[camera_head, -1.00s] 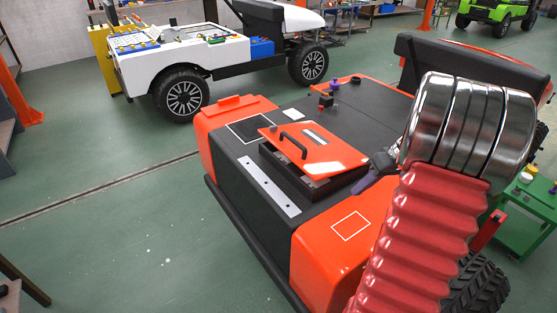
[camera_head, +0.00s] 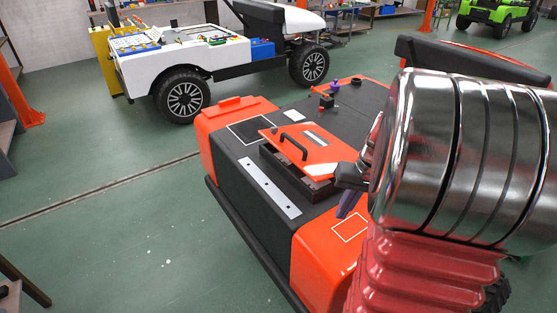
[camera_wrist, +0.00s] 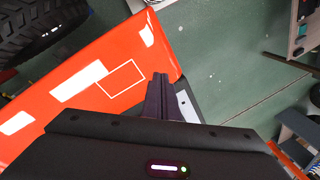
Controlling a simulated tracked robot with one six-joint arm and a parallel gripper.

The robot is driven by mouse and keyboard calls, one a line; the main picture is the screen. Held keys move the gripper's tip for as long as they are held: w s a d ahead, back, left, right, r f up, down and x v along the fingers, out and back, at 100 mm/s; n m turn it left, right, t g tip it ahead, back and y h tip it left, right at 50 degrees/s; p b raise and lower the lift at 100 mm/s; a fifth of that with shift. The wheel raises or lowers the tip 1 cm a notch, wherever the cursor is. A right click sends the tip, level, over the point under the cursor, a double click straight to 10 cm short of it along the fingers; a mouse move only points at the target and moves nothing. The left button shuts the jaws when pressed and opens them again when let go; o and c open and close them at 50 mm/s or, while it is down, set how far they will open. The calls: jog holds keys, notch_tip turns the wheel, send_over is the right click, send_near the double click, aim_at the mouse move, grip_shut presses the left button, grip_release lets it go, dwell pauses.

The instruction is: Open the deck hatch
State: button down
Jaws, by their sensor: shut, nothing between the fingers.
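The deck hatch (camera_head: 318,152) is an orange panel with a black bar handle (camera_head: 291,147), on the dark deck of the orange cart in the head view. Its near edge stands above a dark box-like frame (camera_head: 290,175), with a gap showing, so it looks partly raised. Its right end is partly hidden by my gripper. My gripper (camera_head: 343,212) is to the right of the hatch, above the orange corner panel with a white square outline. In the wrist view my gripper (camera_wrist: 160,76) has its fingers together and empty, with that orange panel (camera_wrist: 90,85) behind them. The hatch is not visible there.
A purple knob (camera_head: 335,87) and small parts stand on the deck behind the hatch. A white cart (camera_head: 185,60) stands behind. Green floor (camera_head: 120,230) is clear at left.

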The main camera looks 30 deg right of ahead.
jog(key=s+a+r+n+t+h, duration=0.1)
jog(key=a+r, duration=0.4)
jog(key=a, duration=0.9)
jog(key=s+a+r+n+t, duration=0.2)
jog(key=a+r+n, duration=0.3)
jog(key=a, duration=0.9)
jog(key=shift+s+a+r+n+t+h, duration=0.2)
jog(key=shift+s+r+n+t+h, duration=0.15)
jog(key=shift+s+r, duration=0.3)
jog(key=shift+r, duration=0.1)
